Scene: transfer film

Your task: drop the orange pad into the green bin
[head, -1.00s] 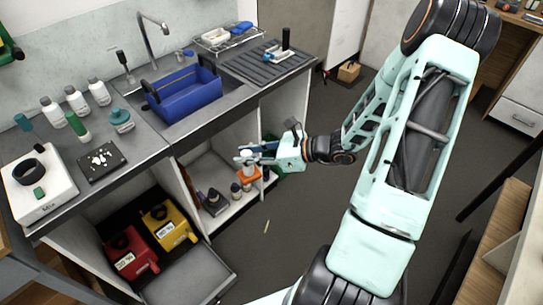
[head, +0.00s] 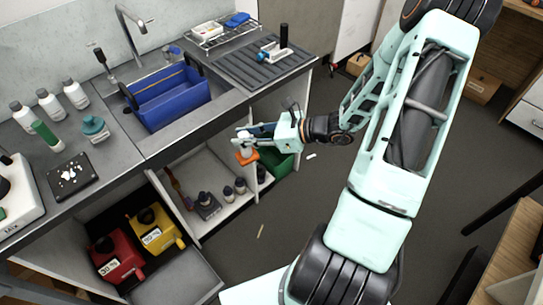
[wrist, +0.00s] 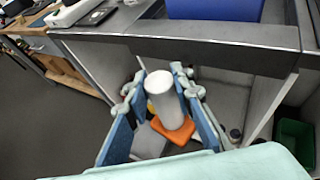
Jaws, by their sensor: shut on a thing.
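The orange pad (head: 246,157) hangs in the air under my gripper (head: 252,134), in front of the cabinet's open lower bay. A white cylinder (wrist: 166,100) stands up from the pad, and the blue fingers of my gripper (wrist: 160,88) are shut on it from both sides. The pad's orange base (wrist: 182,134) shows below the cylinder in the wrist view. The green bin (head: 282,164) stands on the floor beside the cabinet, behind and below my gripper, partly hidden by it. It also shows at the right of the wrist view (wrist: 296,138).
The counter (head: 180,148) with a blue basin (head: 170,100) rises to the left and behind. Several small dark bottles (head: 228,192) stand in the lower bay. Red (head: 118,258) and yellow (head: 158,232) containers sit further left. The floor (head: 300,200) is mostly clear.

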